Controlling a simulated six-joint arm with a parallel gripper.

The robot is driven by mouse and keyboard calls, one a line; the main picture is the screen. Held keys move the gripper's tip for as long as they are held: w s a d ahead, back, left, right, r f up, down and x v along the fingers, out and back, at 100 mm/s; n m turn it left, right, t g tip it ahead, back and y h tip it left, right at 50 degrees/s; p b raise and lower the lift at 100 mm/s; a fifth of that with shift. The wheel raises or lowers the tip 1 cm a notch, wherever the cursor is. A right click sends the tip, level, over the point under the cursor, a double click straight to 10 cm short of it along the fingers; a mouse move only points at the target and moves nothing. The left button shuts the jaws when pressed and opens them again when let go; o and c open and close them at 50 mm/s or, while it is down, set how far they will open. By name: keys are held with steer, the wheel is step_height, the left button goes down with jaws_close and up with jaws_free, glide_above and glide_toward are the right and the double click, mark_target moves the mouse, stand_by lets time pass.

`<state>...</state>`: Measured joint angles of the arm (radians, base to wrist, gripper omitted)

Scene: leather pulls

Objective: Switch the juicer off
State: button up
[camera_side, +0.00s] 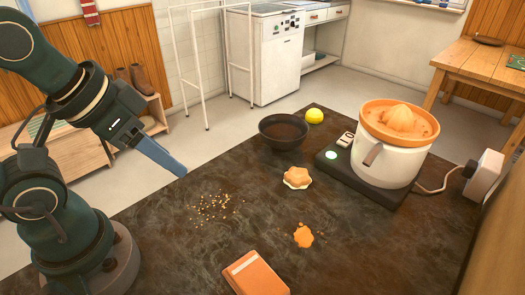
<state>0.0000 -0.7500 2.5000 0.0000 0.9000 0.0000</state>
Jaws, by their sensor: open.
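The juicer (385,160) stands at the right of the dark table, with a white body and an orange bowl and cone on top. It sits on a dark base plate. A cable runs from the juicer to a white socket box (483,177) with a dark plug. My gripper (182,171) is at the left, in the air, open and empty, well apart from the juicer.
A dark bowl (284,133), a yellow lemon (315,116), orange peel pieces (297,178) (303,236), scattered crumbs (216,207) and an orange box (256,274) lie on the table (370,245).

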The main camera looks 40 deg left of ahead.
steer(key=shift+c, duration=0.3)
steer(key=c, duration=0.5)
steer(key=shift+w+d+r, duration=0.1)
steer(key=shift+w+r, duration=0.05)
steer(key=shift+w, duration=0.15)
jaws_close()
steer(key=w+d+r+m+t+h, duration=0.15)
steer(key=w+r+t, duration=0.25)
steer(key=w+r, duration=0.45)
steer(key=w+d+r+t+h, duration=0.1)
steer(key=w+d+r+t, duration=0.3)
steer(key=w, duration=0.7)
steer(key=w+d+f+n+g+y, duration=0.1)
steer(key=w+d+f+g+y, duration=0.1)
steer(key=w+f, duration=0.8)
step_height(320, 180, down, 4)
steer(key=shift+w+d+f, duration=0.1)
steer(key=shift+w+d, duration=0.1)
steer(key=shift+w, duration=0.2)
steer(key=shift+n+y, duration=0.25)
